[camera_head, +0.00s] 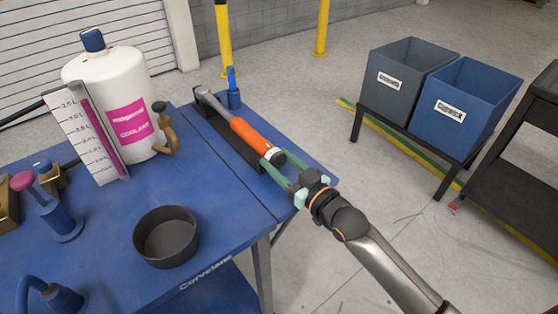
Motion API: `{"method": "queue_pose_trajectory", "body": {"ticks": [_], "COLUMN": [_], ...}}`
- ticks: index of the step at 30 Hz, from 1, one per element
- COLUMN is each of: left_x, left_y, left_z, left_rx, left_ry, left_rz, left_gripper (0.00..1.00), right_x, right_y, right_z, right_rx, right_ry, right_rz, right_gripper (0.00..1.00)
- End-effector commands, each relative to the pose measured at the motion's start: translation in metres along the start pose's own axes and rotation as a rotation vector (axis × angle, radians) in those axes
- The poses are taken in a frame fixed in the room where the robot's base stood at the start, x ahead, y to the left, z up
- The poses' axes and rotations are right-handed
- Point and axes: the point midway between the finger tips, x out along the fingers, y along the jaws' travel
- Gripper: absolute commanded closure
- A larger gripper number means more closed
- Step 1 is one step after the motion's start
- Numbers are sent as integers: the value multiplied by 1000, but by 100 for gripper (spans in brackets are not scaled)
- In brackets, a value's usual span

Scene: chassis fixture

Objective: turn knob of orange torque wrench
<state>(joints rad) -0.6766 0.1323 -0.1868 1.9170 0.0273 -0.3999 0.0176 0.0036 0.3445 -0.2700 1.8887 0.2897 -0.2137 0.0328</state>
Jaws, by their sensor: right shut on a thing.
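The orange torque wrench (251,135) lies in a black holder (225,139) on the right part of the blue table, with its grey head toward the back left. Its dark knob (278,158) is at the near right end, past a pale ring. My right gripper (280,168) reaches in from the lower right, and its green fingers are shut on the knob. The fingers hide part of the knob. My left gripper is not in view.
On the blue table (215,230) stand a white coolant tank (112,75) with a level gauge, a dark round bowl (165,238), and blue fixtures at the left. A blue stand (233,95) is behind the wrench. Grey (400,80) and blue (465,105) bins stand right, beyond clear floor.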

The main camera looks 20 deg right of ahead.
Motion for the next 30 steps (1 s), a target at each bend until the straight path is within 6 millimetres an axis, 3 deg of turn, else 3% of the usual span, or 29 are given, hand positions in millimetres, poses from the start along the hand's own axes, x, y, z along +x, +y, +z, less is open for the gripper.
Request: {"method": "queue_pose_trajectory", "body": {"ticks": [11, 30], "left_x": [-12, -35], "left_y": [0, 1], "left_z": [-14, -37], "left_rx": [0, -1], "left_ry": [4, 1], "left_rz": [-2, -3], "left_gripper": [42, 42], "right_x": [0, 0], "right_y": [-1, -1], "right_z": [-3, -2], "right_rx": [166, 762], "right_ry": [-2, -1], "right_rz": [1, 1], "right_gripper": [100, 100]}}
